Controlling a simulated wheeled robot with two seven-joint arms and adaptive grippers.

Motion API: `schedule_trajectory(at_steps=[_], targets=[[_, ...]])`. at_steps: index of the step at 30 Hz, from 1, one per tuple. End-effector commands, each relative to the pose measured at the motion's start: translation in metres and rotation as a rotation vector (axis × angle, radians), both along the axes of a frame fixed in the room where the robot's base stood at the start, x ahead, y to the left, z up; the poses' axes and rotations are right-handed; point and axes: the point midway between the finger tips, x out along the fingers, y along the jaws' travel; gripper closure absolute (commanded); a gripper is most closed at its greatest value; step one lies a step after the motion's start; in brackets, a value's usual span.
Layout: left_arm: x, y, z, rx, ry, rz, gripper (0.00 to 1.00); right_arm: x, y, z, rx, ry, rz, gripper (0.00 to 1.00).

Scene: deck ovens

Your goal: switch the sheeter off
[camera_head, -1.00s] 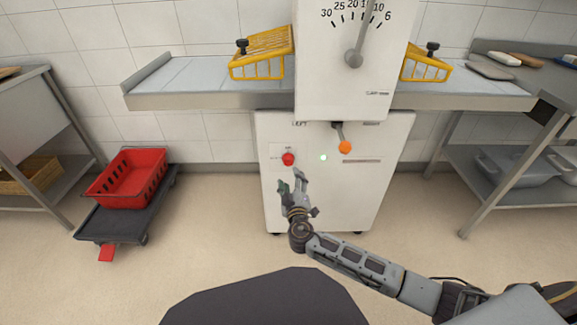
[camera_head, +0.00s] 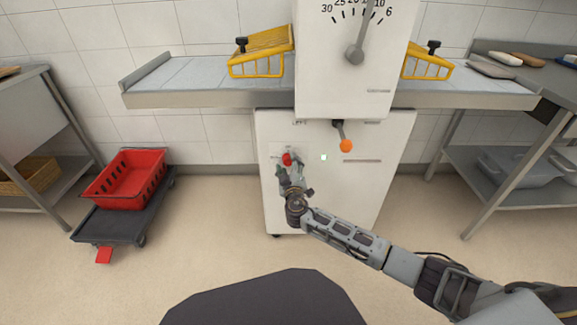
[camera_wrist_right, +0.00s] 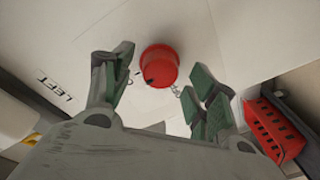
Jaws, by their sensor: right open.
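The sheeter (camera_head: 360,195) is a white machine with a dial on its upper housing and a lower cabinet. A red round knob (camera_head: 287,158) sits on the left of the cabinet's front. In the right wrist view the red knob (camera_wrist_right: 159,66) lies between and just beyond the fingers. My right gripper (camera_head: 289,168) is open, its fingertips at either side of the knob; it also shows in the right wrist view (camera_wrist_right: 162,82). I cannot tell whether a finger touches the knob. My left gripper is not in view.
An orange-tipped lever (camera_head: 345,146) hangs right of the knob, beside a small pale light (camera_head: 323,157). Yellow guards (camera_head: 262,55) stand on the sheeter's bed. A red crate (camera_head: 126,180) on a dark dolly (camera_head: 112,225) is at left. Steel tables flank both sides.

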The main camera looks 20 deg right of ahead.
Motion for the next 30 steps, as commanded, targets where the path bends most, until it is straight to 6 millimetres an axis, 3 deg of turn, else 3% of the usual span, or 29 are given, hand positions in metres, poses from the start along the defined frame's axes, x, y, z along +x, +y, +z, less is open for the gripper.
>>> schedule_trajectory(at_steps=[16, 27, 30], targets=[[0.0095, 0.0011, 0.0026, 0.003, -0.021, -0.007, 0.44, 0.0095, -0.0016, 0.0006, 0.000, 0.000, 0.000, 0.42], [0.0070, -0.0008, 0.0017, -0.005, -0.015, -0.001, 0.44, 0.0094, -0.0017, 0.0006, 0.001, 0.000, 0.000, 0.88], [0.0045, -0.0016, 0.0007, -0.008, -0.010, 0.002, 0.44, 0.0094, -0.0017, 0.0006, 0.000, 0.000, 0.000, 0.88]])
